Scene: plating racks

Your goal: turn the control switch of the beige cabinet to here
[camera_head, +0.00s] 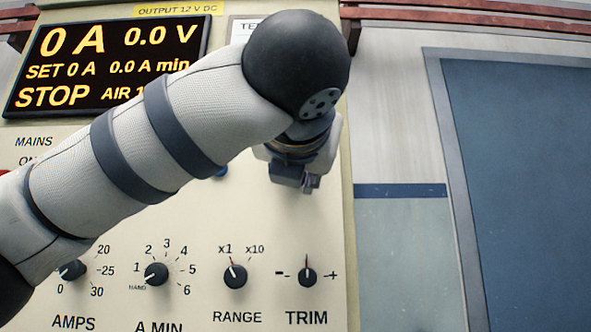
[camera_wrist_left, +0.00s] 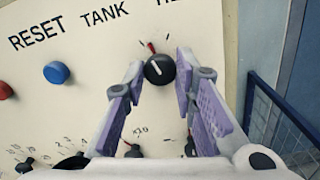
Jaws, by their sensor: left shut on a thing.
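The beige cabinet (camera_head: 225,200) fills the left and middle of the head view. In the left wrist view a round black switch knob (camera_wrist_left: 159,69) sits on its panel (camera_wrist_left: 95,60), below a label partly cut off after "TANK". A light line on the knob points up and slightly left, toward a red mark. My left gripper (camera_wrist_left: 159,74) has one finger on each side of this knob and is shut on it. In the head view my left gripper (camera_head: 300,178) is at the panel's right part, and my arm hides the switch. My right gripper is not in view.
Below are the RANGE knob (camera_head: 235,275), TRIM knob (camera_head: 308,276) and A MIN knob (camera_head: 156,274). A blue button (camera_wrist_left: 57,72) and a red button (camera_wrist_left: 5,90) lie left of the switch. A lit display (camera_head: 105,65) is above. A blue door (camera_head: 525,190) stands right of the cabinet.

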